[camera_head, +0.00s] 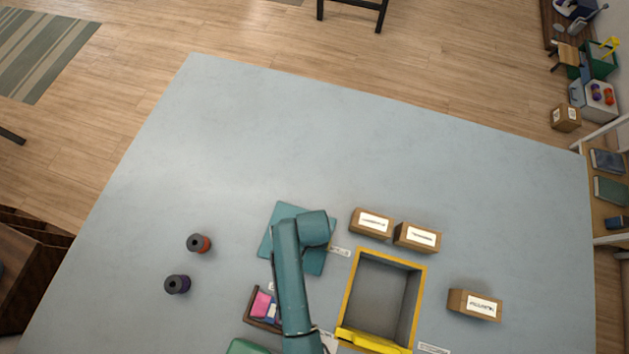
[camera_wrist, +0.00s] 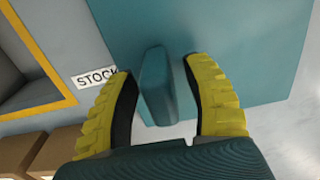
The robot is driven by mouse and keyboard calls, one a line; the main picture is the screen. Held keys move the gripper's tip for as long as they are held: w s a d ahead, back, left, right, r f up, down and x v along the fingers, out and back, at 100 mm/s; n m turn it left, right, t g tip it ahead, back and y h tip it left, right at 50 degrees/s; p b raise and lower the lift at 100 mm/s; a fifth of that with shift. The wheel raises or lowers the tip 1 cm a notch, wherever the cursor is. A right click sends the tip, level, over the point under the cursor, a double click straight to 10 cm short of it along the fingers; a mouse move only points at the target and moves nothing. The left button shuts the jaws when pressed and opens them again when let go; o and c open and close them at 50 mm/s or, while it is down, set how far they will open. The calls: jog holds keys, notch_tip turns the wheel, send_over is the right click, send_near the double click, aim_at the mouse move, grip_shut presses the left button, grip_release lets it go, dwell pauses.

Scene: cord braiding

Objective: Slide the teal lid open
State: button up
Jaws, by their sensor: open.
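The teal lid (camera_head: 313,263) is a flat panel left of the yellow-rimmed bin, partly hidden under my teal arm in the head view. In the wrist view the lid (camera_wrist: 240,50) fills the upper right, and its upright teal handle (camera_wrist: 157,85) stands between my fingers. My gripper (camera_wrist: 158,68) is open, with one yellow finger on each side of the handle. A gap shows on both sides, wider on the right. In the head view the fingers are mostly hidden by the arm. What lies under the lid is hidden.
The yellow-rimmed bin (camera_head: 351,287) looks empty; a STOCK label (camera_wrist: 95,77) lies between it and the lid. Cardboard boxes (camera_head: 371,223) stand behind and right of it. A small tray (camera_head: 251,318) holds coloured pieces. Two spools (camera_head: 199,243) stand left. The far table is clear.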

jog(key=shift+f, duration=0.15)
grip_shut()
dwell(0.4)
jog(key=w+a, duration=0.1)
jog(key=a, duration=0.4)
jog(key=w+a+b, duration=0.1)
jog(key=w+a, duration=0.1)
jog(key=a, duration=0.4)
jog(key=w+a, duration=0.2)
jog(key=a, duration=0.4)
jog(key=shift+w+a+f+b, duration=0.1)
jog(key=shift+w+f+b, duration=0.05)
jog(key=shift+b, duration=0.2)
grip_release()
jog(key=shift+w, duration=0.1)
